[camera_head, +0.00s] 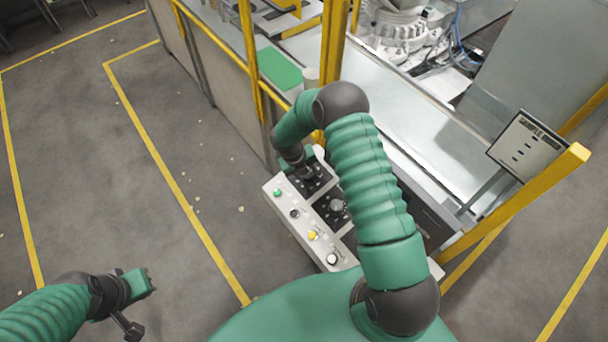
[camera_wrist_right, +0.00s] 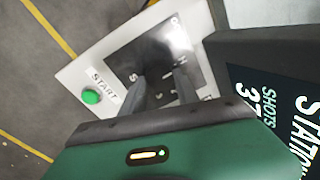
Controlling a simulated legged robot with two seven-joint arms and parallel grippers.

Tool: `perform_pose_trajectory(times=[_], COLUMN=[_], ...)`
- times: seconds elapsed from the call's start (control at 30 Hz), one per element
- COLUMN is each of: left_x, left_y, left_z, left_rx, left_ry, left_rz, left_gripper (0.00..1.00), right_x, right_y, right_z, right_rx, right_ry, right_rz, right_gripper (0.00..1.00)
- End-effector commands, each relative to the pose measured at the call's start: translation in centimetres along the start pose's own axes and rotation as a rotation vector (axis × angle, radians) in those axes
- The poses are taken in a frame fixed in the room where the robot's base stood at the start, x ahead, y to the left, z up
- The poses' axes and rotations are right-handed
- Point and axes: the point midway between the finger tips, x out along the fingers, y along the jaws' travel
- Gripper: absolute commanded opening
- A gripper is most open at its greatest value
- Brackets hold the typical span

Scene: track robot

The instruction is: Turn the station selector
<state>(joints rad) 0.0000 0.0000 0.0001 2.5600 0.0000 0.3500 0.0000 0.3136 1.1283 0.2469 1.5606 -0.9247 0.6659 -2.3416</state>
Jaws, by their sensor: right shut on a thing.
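The light grey control panel (camera_head: 288,225) stands below my right arm in the head view. Its far end carries a black selector plate (camera_head: 320,184), also seen in the right wrist view (camera_wrist_right: 150,50). My right gripper (camera_head: 306,173) is down at this plate. In the wrist view its two grey fingers (camera_wrist_right: 160,88) straddle the selector knob, which is mostly hidden between them; its pointing direction cannot be read. My left gripper (camera_head: 140,290) hangs low at the left over the floor, away from the panel; its finger opening is unclear.
A green button (camera_wrist_right: 91,96) marked START sits beside the plate. A second black dial plate (camera_head: 332,209) and a yellow button (camera_head: 312,236) are nearer. A dark display (camera_wrist_right: 270,100) reading STATION and SHOTS is close to the right gripper. Yellow posts (camera_head: 333,40) rise behind the panel.

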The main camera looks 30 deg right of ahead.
Motion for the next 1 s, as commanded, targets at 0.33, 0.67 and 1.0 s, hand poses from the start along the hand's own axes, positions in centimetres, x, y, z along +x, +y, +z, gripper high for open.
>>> perform_pose_trajectory(times=[0.33,0.67,1.0], left_x=[-0.29,-0.28,-0.28], left_y=[0.00,0.00,0.00], left_z=[-0.07,-0.07,-0.07], left_rx=[0.000,0.000,0.000], left_ry=[0.000,0.000,0.000], left_rz=[0.000,0.000,0.000], left_gripper=[0.00,0.00,0.00], right_x=[-0.11,-0.11,-0.07], right_y=[0.08,0.07,-0.03], right_z=[0.14,0.13,0.08], right_rx=[-0.082,-0.085,-0.083], right_ry=[-0.009,-0.010,-0.008], right_rz=[-0.002,-0.003,-0.004], right_gripper=[0.00,0.00,0.59])
